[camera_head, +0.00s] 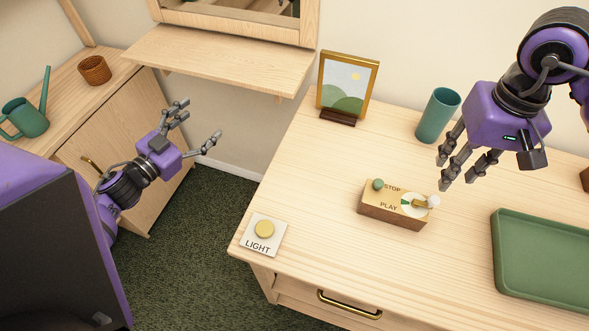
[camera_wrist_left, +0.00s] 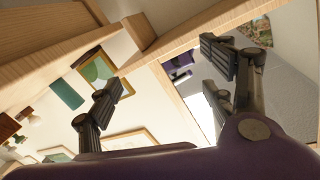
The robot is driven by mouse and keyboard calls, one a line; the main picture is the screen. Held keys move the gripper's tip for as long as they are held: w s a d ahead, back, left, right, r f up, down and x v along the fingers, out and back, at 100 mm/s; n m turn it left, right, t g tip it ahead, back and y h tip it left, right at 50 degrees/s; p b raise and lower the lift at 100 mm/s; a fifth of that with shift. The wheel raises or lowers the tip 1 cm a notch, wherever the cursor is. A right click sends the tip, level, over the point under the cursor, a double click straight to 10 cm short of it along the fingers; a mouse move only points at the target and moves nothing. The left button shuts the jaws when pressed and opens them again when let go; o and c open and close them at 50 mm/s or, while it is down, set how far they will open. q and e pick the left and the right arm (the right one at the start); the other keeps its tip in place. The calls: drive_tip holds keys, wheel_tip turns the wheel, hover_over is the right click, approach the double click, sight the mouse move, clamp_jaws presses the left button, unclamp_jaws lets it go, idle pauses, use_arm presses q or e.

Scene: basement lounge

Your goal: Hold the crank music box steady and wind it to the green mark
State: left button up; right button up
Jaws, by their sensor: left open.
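The music box (camera_head: 385,212) is a small wooden block with a gold top on the desk, lettered STOP and PLAY. Its top carries a green knob (camera_head: 378,184) at the left and a white dial with a green mark (camera_head: 406,202) at the right. A crank with a white knob (camera_head: 433,201) points right across the dial. My right gripper (camera_head: 456,172) hangs above and to the right of the box, fingers apart, empty and not touching it. My left gripper (camera_head: 198,120) is open and empty, left of the desk; its fingers also show in the left wrist view (camera_wrist_left: 165,80).
The desk (camera_head: 330,255) also bears a LIGHT button plate (camera_head: 263,247), a picture frame (camera_head: 348,85), a teal cup (camera_head: 437,115) and a green tray (camera_head: 545,262). A wall shelf (camera_head: 220,60) juts out above my left gripper.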

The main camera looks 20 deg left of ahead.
use_arm(q)
drive_tip(key=w+d+r+m+h, duration=0.25)
drive_tip(key=d+h, duration=0.25)
drive_tip(key=d, duration=0.5)
drive_tip(key=m+g+h, duration=0.6)
drive_tip(key=m+g, duration=0.4)
drive_tip(key=g, duration=0.7)
approach(366, 193)
drive_tip(key=shift+w+d+f+n, duration=0.15)
drive_tip(key=shift+w+d+f, duration=0.15)
drive_tip(key=shift+d, duration=0.3)
drive_tip(key=shift+w+d+f+n, duration=0.1)
drive_tip(key=shift+w+d+f, duration=0.2)
drive_tip(key=shift+d, duration=0.35)
drive_tip(key=shift+s+d+f+y, duration=0.2)
drive_tip(key=shift+f+y, duration=0.05)
drive_tip(key=shift+y, duration=0.05)
drive_tip(key=x, duration=0.7)
drive_tip(key=shift+d, duration=0.15)
drive_tip(key=shift+c, duration=0.4)
